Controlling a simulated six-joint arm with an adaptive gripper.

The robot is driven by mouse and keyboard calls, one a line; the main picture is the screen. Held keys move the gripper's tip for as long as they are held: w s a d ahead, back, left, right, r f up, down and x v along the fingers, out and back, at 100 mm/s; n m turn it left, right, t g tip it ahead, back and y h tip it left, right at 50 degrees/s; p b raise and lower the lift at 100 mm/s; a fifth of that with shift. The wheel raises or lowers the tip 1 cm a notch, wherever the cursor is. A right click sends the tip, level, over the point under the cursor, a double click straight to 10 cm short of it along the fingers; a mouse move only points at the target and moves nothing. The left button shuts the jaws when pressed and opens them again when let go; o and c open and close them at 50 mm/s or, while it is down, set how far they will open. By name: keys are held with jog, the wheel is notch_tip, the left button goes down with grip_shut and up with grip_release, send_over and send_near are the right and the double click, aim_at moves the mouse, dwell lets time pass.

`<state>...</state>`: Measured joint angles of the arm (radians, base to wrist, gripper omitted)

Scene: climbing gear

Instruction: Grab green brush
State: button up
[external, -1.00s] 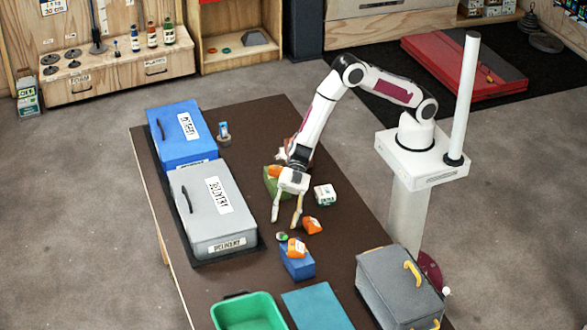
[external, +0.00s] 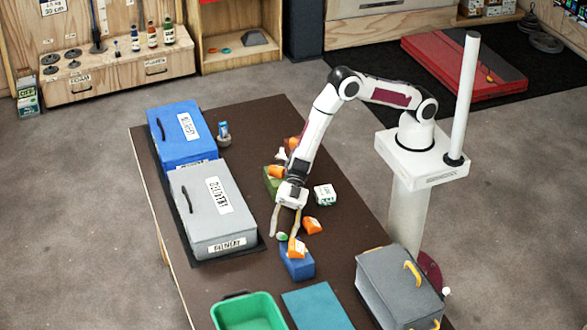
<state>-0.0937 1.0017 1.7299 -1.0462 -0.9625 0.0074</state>
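A small green and white item (external: 282,237), perhaps the green brush, lies on the dark brown table (external: 255,125); it is too small to make out bristles or a handle. My gripper (external: 284,243) points down over it with its two fingers open. In the picture one finger is left of the item and the other is right of it. I cannot tell the height of the fingertips above the table. The right finger overlaps the orange item (external: 298,251) on the blue block (external: 298,268); I cannot tell whether they touch.
An orange item (external: 312,225) and a white box (external: 325,195) lie right of my gripper. A green block (external: 268,181) with orange pieces is behind. Grey (external: 212,207) and blue (external: 180,135) cases stand left. A green bin (external: 247,312), teal mat (external: 318,308) and dark grey case (external: 400,285) are in front.

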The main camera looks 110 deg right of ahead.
jog(key=shift+a+f, duration=0.1)
jog(key=shift+a, duration=0.05)
jog(key=shift+c, duration=0.4)
jog(key=c, duration=1)
jog(key=shift+r, duration=5.05)
